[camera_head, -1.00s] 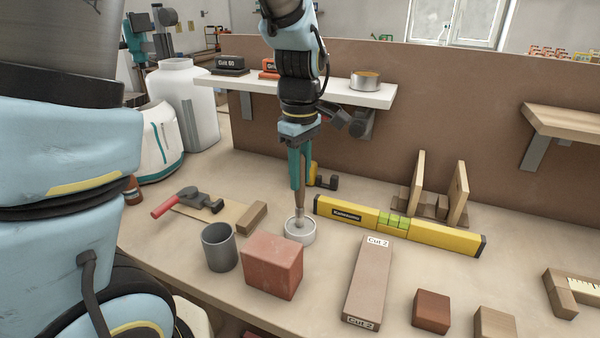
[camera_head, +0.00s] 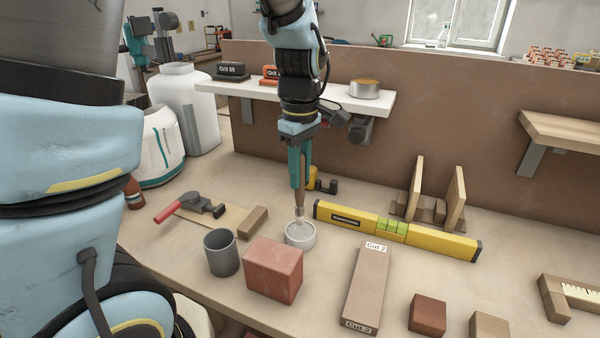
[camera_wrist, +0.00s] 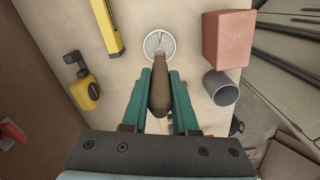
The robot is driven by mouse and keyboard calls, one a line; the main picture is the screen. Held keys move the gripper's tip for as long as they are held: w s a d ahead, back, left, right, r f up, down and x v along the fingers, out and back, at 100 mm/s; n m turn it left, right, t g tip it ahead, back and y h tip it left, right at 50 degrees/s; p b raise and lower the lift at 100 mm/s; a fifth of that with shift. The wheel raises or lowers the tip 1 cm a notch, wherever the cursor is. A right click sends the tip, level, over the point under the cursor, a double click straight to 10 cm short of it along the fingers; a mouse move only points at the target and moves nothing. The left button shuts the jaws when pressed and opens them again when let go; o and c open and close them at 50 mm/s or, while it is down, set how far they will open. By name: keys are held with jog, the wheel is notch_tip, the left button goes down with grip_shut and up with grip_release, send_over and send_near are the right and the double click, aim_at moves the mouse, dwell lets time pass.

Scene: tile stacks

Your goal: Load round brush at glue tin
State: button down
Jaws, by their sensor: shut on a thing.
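My gripper (camera_head: 300,165) points down with its green fingers shut on the handle of the round brush (camera_head: 299,200). The brush is near upright, with its wooden handle between the fingers in the wrist view (camera_wrist: 160,92). The glue tin (camera_head: 300,235) is a small, round, light-coloured tin on the bench, directly under the brush. It also shows in the wrist view (camera_wrist: 160,43), with a pale inside. The brush's lower end is at the tin's mouth; I cannot tell how deep the bristles are.
A grey cup (camera_head: 221,252) and a red block (camera_head: 273,270) stand close in front of the tin. A yellow level (camera_head: 397,231) lies to its right. A tape measure (camera_wrist: 86,93) and a red-handled tool (camera_head: 180,204) are nearby. A shelf (camera_head: 380,104) hangs behind my arm.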

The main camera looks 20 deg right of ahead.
jog(key=shift+r+p, duration=2)
jog(key=shift+r, duration=0.45)
jog(key=shift+f, duration=0.1)
